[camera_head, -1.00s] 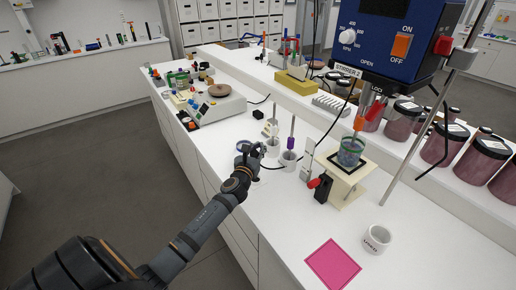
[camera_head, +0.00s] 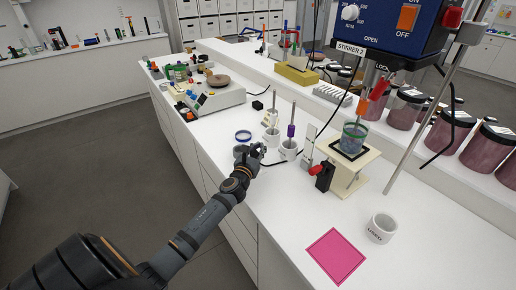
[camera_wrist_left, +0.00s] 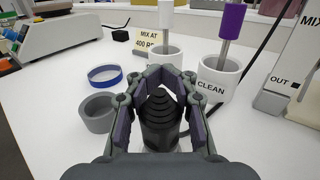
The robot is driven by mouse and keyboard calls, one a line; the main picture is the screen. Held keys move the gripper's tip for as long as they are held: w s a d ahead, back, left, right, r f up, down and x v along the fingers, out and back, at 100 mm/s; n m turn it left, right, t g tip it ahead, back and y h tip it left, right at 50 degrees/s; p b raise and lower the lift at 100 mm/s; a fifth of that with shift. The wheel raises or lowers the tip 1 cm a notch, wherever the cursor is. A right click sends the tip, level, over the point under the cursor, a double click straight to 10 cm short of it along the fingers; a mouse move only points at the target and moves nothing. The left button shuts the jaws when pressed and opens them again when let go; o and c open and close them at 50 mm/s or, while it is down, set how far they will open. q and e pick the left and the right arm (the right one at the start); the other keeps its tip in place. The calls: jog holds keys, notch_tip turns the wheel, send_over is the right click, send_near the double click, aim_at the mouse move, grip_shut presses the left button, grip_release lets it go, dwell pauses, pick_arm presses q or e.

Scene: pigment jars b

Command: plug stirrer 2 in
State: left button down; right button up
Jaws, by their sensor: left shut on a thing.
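Stirrer 2 (camera_head: 385,22) is the blue unit with a white knob, an orange on/off switch and a "STIRRER 2" label, at top right in the head view. My left gripper (camera_head: 254,153) is low over the white bench near its front edge. In the left wrist view, the left gripper (camera_wrist_left: 160,90) is shut on a black plug (camera_wrist_left: 161,120) with a ribbed, tapering top, held upright. Its lower end is hidden, so I cannot tell whether it touches the bench. A black cable (camera_head: 322,133) runs from near the gripper toward the stirrer. No socket shows clearly.
A blue ring (camera_head: 243,136) and a grey ring (camera_wrist_left: 98,113) lie by the gripper. White cups, one marked "CLEAN" (camera_wrist_left: 217,78), hold rods just beyond. A beaker (camera_head: 353,140) on a stand, a "USED" cup (camera_head: 381,228) and a pink mat (camera_head: 336,256) are to the right.

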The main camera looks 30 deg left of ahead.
jog(key=shift+d, duration=0.25)
jog(key=shift+w+d+r, duration=0.1)
jog(key=shift+r, duration=0.1)
dwell(0.4)
jog(key=shift+a, duration=0.2)
pick_arm(q)
jog(key=shift+p, duration=0.3)
pick_arm(e)
jog(key=shift+r, duration=0.1)
